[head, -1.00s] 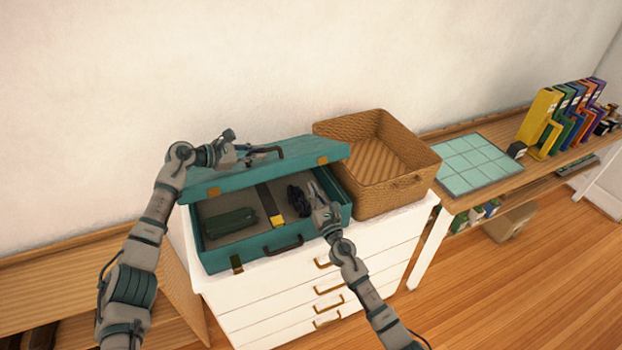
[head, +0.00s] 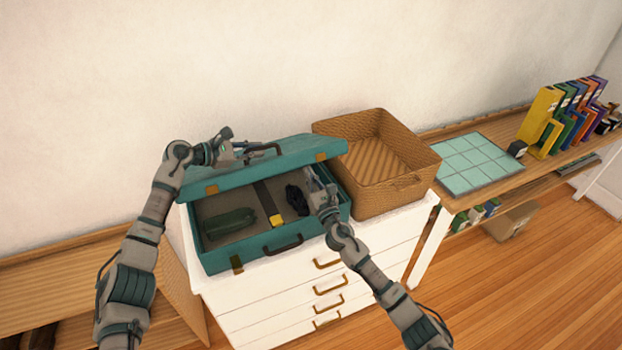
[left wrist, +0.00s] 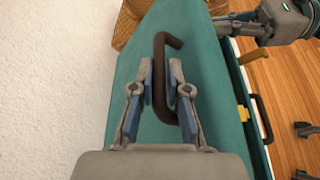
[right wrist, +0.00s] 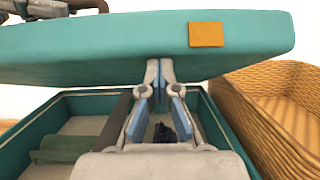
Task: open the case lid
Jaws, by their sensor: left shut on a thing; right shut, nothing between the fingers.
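The teal case (head: 225,257) sits on a white drawer unit with its lid (head: 228,171) raised part way, tilted up toward the wall. The lid also spans the right wrist view (right wrist: 120,45), with an orange latch plate (right wrist: 206,34). My left gripper (head: 252,150) is shut on the dark lid handle (left wrist: 160,85), which shows between its fingers in the left wrist view. My right gripper (head: 310,177) is shut and empty at the case's right side. In the right wrist view its fingertips (right wrist: 159,68) are close under the lid's edge; I cannot tell whether they touch it.
Inside the case lie a green pouch (head: 230,222), a yellow-ended item (head: 276,221) and a black bundle (head: 295,198). A wicker basket (head: 395,192) stands close on the right. The wall is behind the lid. A shelf with a tiled mat (head: 480,162) lies further right.

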